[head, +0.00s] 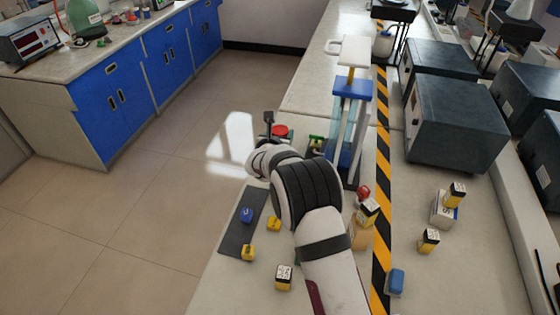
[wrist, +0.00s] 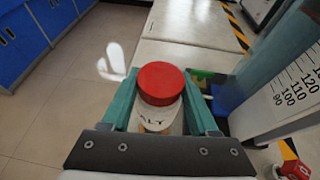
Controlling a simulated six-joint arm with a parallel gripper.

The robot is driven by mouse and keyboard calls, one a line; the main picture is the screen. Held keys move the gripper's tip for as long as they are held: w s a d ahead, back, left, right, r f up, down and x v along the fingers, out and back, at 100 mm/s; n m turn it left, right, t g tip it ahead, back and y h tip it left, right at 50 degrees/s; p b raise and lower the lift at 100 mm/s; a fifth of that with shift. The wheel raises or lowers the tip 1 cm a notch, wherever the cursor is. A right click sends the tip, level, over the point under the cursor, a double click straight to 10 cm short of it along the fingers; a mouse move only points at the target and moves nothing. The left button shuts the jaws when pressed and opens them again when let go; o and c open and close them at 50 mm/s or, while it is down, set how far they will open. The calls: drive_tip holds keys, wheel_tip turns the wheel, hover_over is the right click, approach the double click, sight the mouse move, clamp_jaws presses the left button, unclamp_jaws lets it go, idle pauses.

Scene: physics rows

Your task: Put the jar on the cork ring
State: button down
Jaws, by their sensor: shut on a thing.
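The jar (wrist: 162,84) has a red lid and a pale body with a dark-lettered label, partly readable as "ALT". In the wrist view it stands upright between the two teal fingers of my gripper (wrist: 161,76), which is shut on it. In the head view the jar's red lid (head: 281,131) shows just beyond my wrist, and my arm hides the rest. I cannot make out the cork ring in either view; my arm or the jar may hide it.
A blue-topped stand (head: 354,87) rises close to the right of my gripper; its scale (wrist: 292,90) shows in the wrist view. A dark mat (head: 236,237) holds small blue and yellow blocks. Several labelled blocks and dark boxes (head: 455,128) lie right of the striped tape (head: 381,200).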

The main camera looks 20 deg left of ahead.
wheel_tip(320, 180, down, 7)
drive_tip(key=shift+r, duration=0.2)
drive_tip(key=shift+f, duration=0.1)
drive_tip(key=shift+c, duration=0.8)
unclamp_jaws()
